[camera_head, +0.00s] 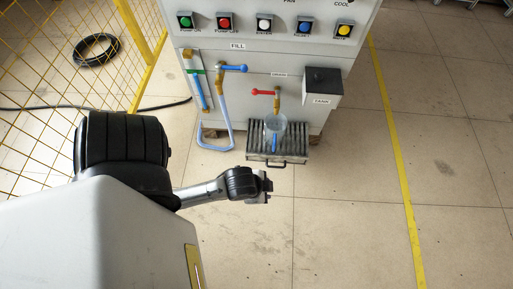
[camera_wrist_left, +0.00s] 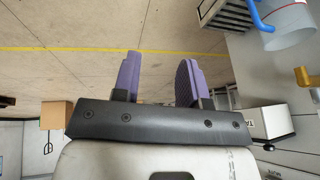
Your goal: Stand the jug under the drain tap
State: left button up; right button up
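The clear jug (camera_head: 281,124) with a blue handle stands on the slatted drip tray (camera_head: 259,155), below the drain tap (camera_head: 277,101) with its red lever. Whether its mouth is exactly under the spout is hard to tell from above. In the left wrist view the jug (camera_wrist_left: 291,27) is at the upper right, outside my fingers, and the brass tap (camera_wrist_left: 304,77) shows at the right edge. My left gripper (camera_head: 267,187) is in front of the tray, apart from the jug. Its purple fingers (camera_wrist_left: 160,65) are spread and empty. My right gripper is out of view.
The white heater cabinet (camera_head: 250,62) carries buttons, a blue-levered fill tap (camera_head: 232,68) with a blue hose, and a dark-topped tank box (camera_head: 322,88). A yellow mesh fence (camera_head: 152,68) stands at the left. The floor right of the tray is clear.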

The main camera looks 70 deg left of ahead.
pick_arm(q)
jog(key=shift+n+g+h, duration=0.4)
jog(key=shift+n+g, duration=0.3)
jog(key=s+d, duration=0.1)
jog(key=s+r, duration=0.1)
jog(key=s+d, duration=0.1)
jog(key=shift+s+d+r, duration=0.1)
jog(key=shift+d+r, duration=0.2)
jog(key=shift+d, duration=0.05)
